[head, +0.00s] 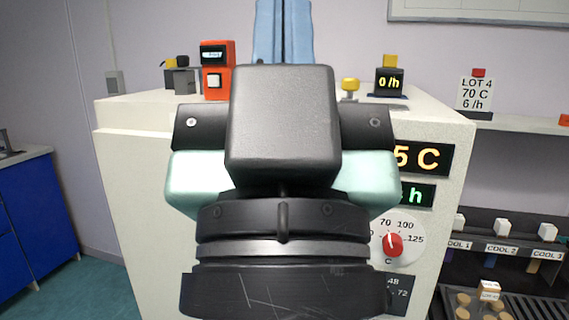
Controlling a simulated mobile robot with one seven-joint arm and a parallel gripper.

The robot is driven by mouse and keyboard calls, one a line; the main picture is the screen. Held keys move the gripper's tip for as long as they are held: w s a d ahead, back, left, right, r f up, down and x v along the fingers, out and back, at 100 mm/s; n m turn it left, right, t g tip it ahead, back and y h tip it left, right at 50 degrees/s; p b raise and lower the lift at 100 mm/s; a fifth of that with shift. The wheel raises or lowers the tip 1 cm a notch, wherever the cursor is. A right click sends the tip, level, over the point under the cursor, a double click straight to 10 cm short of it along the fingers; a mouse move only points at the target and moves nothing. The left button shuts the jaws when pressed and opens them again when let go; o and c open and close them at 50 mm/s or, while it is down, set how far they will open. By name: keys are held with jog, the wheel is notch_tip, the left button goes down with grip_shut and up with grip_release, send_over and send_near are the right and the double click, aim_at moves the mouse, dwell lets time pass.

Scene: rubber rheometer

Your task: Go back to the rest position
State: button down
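My gripper (283,125) and wrist fill the middle of the head view, seen from behind. A dark block, a teal body and black rings show, in front of a large white machine (140,180). The fingertips are hidden, so I cannot tell whether they are open or hold anything. The arm hides much of the machine's front. A red dial (393,244) and two displays, one ending in "5 C" (428,157), show on its right.
On the machine top stand a red-orange device (217,70), a grey block (180,78), a yellow-capped piece (349,88) and a black "0/h" display (389,82). A rack with labelled cooling slots (500,248) is at right. A blue cabinet (35,225) is at left, with floor between.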

notch_tip(320, 180, up, 18)
jog(key=p, duration=1.6)
jog(key=shift+w+r, duration=0.1)
